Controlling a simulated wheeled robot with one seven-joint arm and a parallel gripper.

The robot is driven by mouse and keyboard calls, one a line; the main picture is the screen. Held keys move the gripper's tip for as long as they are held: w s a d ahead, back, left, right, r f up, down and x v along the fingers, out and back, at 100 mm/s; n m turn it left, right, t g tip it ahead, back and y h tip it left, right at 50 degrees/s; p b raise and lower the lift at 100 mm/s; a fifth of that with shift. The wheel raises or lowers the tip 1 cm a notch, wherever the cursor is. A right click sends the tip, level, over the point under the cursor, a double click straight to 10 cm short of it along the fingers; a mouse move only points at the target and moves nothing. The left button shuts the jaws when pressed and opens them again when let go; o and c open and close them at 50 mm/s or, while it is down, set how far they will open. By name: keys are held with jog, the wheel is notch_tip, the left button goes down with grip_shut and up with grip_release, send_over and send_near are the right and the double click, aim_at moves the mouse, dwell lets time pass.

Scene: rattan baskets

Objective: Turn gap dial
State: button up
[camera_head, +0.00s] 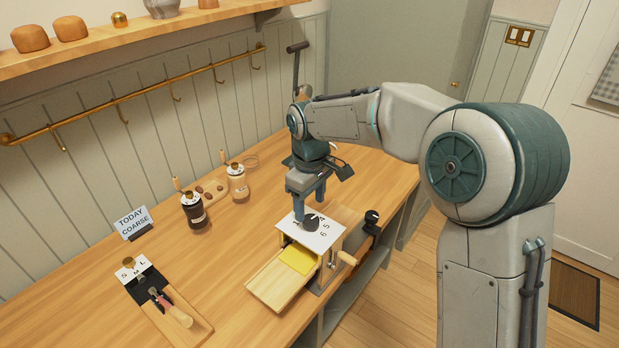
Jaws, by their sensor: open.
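A black dial (311,223) sits on a white plate (328,240) printed with numbers, of which 4, 5 and 6 show. The plate tops a wooden box-like device (349,226) at the counter's edge. A wooden-handled crank is on its right side. My gripper (309,207) points down over the dial with its two fingers apart. One finger is close to the dial's left side in the picture, the other is farther back. I cannot tell whether either touches the dial. The fingers partly hide the plate's back.
An open tray (284,280) with a yellow piece juts from the device's front. A sign (133,222) reads "TODAY COARSE". A board (163,305) marked S, M, L holds a handled tool. Two hand-crank jars (194,210) stand behind. A black-topped object (371,219) is right of the device.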

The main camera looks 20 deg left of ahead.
aim_at(310, 220)
notch_tip(310, 220, up, 10)
jog(key=shift+f, duration=0.25)
jog(key=s+d+m+t, duration=0.1)
jog(key=s+d+m, duration=0.25)
jog(key=d, duration=0.55)
jog(key=s+d+m+t, duration=0.1)
jog(key=s+d+m, duration=0.25)
jog(key=d, duration=0.65)
jog(key=s+d+f+m, duration=0.2)
jog(key=s+d+m, duration=0.1)
jog(key=s+d, duration=0.2)
jog(key=s+d+f+m+t, duration=0.1)
jog(key=s+d+f+m, duration=0.2)
jog(key=s+d, duration=0.3)
jog(key=shift+s+f+m, duration=0.2)
jog(key=shift+s+m, duration=0.2)
jog(key=shift+s, duration=0.5)
